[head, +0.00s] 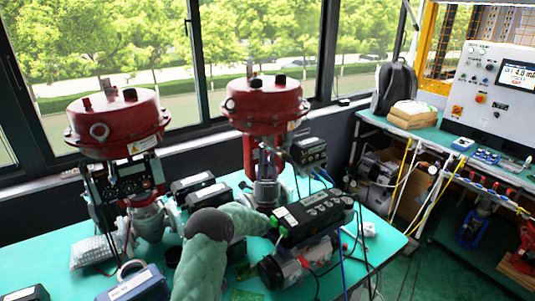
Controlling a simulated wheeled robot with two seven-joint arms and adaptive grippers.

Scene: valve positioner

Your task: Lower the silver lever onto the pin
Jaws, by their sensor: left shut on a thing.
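My left arm, in a green sleeve, comes up from the bottom middle in the head view and bends to the right. I cannot make out the silver lever or the pin. The right valve's red actuator (268,105) and its stem frame (265,165) stand just behind the gripper. My right gripper is not in view.
A second red valve (115,125) stands at the left on the green table (55,262). Black boxes (193,184) lie between the valves. A bench with a control panel (490,90) is at the right.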

